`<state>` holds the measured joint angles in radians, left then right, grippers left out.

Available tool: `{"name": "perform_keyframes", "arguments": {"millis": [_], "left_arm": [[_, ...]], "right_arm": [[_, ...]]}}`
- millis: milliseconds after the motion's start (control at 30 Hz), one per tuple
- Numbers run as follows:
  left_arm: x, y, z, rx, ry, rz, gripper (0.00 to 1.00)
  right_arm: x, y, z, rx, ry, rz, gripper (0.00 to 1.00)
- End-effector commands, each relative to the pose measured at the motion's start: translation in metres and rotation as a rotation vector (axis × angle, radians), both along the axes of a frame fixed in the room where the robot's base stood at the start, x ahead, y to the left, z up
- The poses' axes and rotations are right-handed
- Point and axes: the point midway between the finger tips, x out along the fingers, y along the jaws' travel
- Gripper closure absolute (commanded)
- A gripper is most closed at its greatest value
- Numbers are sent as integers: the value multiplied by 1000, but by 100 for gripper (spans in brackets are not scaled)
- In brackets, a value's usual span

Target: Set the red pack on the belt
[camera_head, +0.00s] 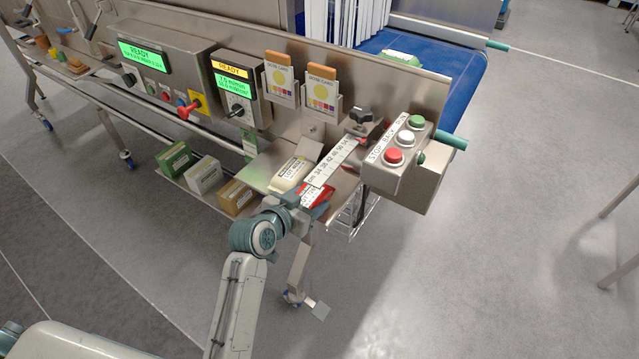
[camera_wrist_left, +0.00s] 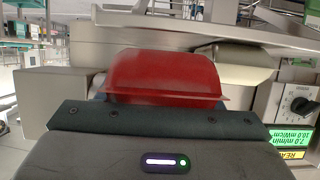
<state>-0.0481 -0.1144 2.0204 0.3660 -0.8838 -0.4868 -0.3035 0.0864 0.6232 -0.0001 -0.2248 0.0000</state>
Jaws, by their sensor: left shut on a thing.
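The red pack (camera_head: 315,192) is in my left gripper (camera_head: 306,205), beside the lower end of the white ruler strip at the front of the machine. In the left wrist view the red pack (camera_wrist_left: 162,75) fills the space just beyond the gripper's edge, and the gripper is shut on it. The fingertips are mostly hidden behind the pack. The blue belt (camera_head: 450,75) is at the back right, behind the steel panel, with a green and white pack (camera_head: 400,57) on it at the curtain. My right gripper does not show.
A control box (camera_head: 400,160) with red, white and green buttons stands right of the gripper. A cream pack (camera_head: 290,174) lies on a sloped steel tray. Green, white and brown boxes (camera_head: 204,175) line a low shelf at left.

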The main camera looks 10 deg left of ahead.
Motion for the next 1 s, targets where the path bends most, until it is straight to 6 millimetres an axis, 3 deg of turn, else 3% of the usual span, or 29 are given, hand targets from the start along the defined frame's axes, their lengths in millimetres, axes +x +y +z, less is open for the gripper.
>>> {"name": "perform_keyframes", "arguments": {"millis": [167, 467, 600, 967, 1000], "left_arm": [[18, -6, 1, 0, -3, 2, 87], [58, -21, 4, 0, -4, 1, 87], [56, -20, -13, 1, 1, 2, 87], [56, -20, -18, 0, -2, 2, 87], [56, -20, -19, 1, 1, 2, 38]], "right_arm": [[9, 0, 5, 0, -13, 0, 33], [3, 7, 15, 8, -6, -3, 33], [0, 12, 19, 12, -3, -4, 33], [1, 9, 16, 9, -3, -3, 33], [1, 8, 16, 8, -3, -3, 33]]}}
